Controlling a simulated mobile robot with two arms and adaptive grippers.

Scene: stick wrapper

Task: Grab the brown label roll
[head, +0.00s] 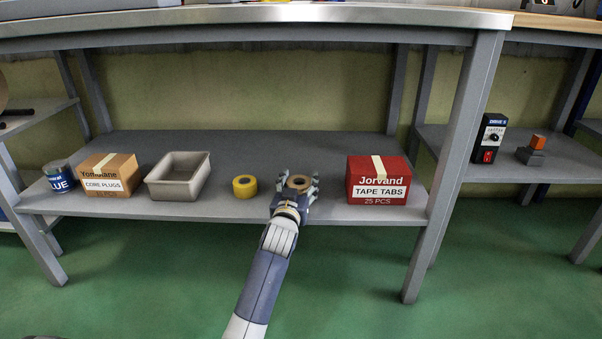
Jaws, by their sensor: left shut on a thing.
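The brown label roll (299,181) lies on the grey lower shelf, between the yellow roll and the red box. My left gripper (299,184) reaches in from the front, with one finger on each side of the roll, and is shut on it. The roll's front edge is partly hidden by the gripper. I cannot tell whether the roll is lifted off the shelf. My right gripper is not in view.
A yellow roll (245,186) stands just left of the gripper, and a red tape tabs box (378,180) to its right. A grey bin (163,190), a core plugs box (109,175) and a blue can (60,175) are further left. The workbench top (240,16) overhangs the shelf (325,212).

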